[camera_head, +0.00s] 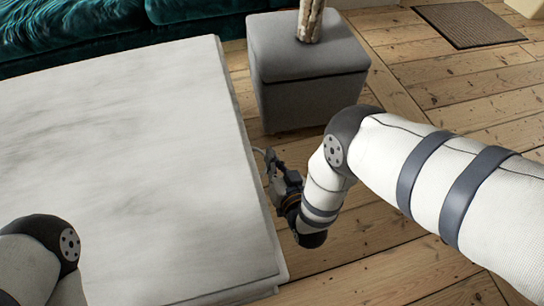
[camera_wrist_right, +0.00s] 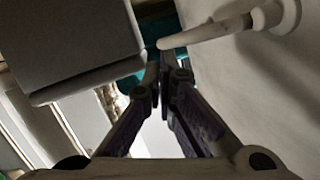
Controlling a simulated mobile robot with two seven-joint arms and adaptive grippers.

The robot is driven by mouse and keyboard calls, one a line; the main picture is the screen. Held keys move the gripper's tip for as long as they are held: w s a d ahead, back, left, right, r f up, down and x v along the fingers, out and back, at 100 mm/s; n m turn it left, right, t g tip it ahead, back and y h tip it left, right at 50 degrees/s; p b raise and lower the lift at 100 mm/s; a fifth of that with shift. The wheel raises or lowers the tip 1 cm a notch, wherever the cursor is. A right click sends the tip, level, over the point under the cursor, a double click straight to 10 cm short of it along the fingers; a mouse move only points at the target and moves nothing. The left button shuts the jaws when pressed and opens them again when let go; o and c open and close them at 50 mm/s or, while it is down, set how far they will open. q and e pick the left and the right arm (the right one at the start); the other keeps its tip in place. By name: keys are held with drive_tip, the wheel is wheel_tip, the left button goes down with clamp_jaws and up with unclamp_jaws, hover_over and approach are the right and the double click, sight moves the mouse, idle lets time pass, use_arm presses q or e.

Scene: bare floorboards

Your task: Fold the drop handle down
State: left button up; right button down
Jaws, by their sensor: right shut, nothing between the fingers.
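The drop handle (camera_wrist_right: 215,30) shows in the right wrist view as a pale, tapered bar. It runs left from a round mount (camera_wrist_right: 278,16) on the side face of a pale unit (camera_wrist_right: 285,85). In the head view this side is hidden below the edge of the unit's marbled top (camera_head: 120,150). My right gripper (camera_head: 267,158) is beside the unit's right edge, pointing away from me. In the right wrist view its fingers (camera_wrist_right: 160,62) are together and empty, with their tips close to the handle's free end. I cannot tell whether they touch it. My left gripper is out of view.
A grey ottoman (camera_head: 305,70) stands beyond my right gripper, with a vase-like object (camera_head: 311,18) on top. A teal sofa (camera_head: 80,28) is at the back left. A brown mat (camera_head: 468,25) lies at the back right.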

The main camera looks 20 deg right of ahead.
drive_tip(key=shift+d+f+m+y+b, duration=0.2)
drive_tip(key=shift+f+m+b, duration=0.3)
drive_tip(key=shift+f, duration=0.4)
drive_tip(key=shift+d+f+m+y+b, duration=0.1)
drive_tip(key=shift+f+m+y+b, duration=0.2)
drive_tip(key=shift+f+m, duration=0.5)
drive_tip(key=shift+f, duration=0.1)
